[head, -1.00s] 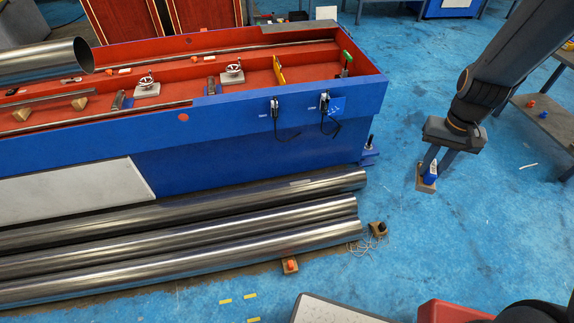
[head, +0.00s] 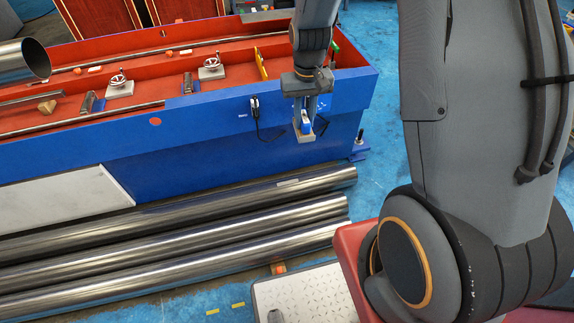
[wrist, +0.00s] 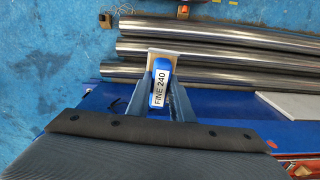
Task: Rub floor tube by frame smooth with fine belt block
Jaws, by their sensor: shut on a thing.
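My gripper (head: 304,112) is shut on the fine belt block (head: 306,127), which has a blue body and a tan base. In the wrist view the block (wrist: 158,97) shows a white label reading "FINE 240". Three long grey steel tubes lie side by side on the floor. The tube by the frame (head: 220,203) lies closest to the blue frame (head: 200,134); it also shows in the wrist view (wrist: 215,77). In the head view the block hangs in front of the frame's side, above and apart from the tubes.
The other floor tubes (head: 200,231) lie on the near side. A black device with a cable (head: 255,107) hangs on the frame wall by my gripper. A red frame bed with handwheels (head: 211,68) lies behind. Blue floor (wrist: 50,50) is clear beyond the tube ends.

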